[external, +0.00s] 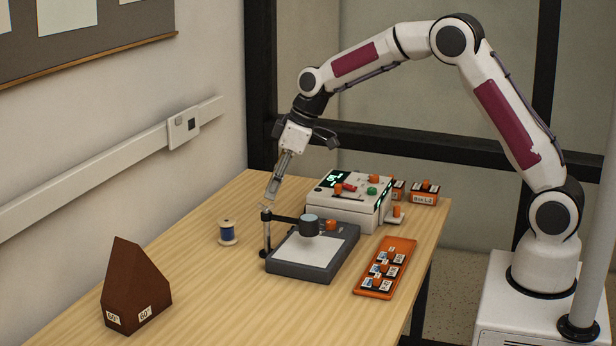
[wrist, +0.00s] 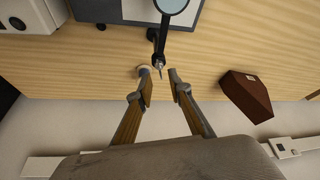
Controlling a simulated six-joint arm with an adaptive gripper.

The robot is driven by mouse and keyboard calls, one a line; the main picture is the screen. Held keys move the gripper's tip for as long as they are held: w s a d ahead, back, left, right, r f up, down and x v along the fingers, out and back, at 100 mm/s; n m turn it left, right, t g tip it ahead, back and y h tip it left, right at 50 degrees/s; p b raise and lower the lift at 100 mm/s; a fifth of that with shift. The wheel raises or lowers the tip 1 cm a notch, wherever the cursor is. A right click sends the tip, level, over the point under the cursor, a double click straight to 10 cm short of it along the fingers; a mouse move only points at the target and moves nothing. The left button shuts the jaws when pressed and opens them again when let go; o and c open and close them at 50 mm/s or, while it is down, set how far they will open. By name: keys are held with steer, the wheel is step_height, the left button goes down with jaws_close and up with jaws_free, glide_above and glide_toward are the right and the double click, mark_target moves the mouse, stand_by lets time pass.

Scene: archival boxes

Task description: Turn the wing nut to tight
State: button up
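A small metallic piece, which looks like the wing nut (external: 265,211), sits at the top of the upright post at the left of a dark grey stand (external: 300,272). It also shows in the wrist view (wrist: 157,65), small, so its turn angle cannot be read. A dark arm (external: 286,218) runs from the post to a round lens (external: 309,225). My gripper (external: 271,194) is just above the post top, pointing down. In the wrist view my gripper (wrist: 160,73) has its two fingers apart, with the small piece near the gap between the tips. It holds nothing.
A blue thread spool (external: 227,233) stands left of the post. A brown angled block (external: 136,287) is at the front left. A white control box (external: 345,203) stands behind the stand, and an orange tray (external: 385,268) with small boxes lies right. The left table is mostly clear.

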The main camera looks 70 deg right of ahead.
mark_target(266, 208)
steer(key=shift+x, duration=1.8)
steer(key=shift+c, duration=0.3)
jaws_close()
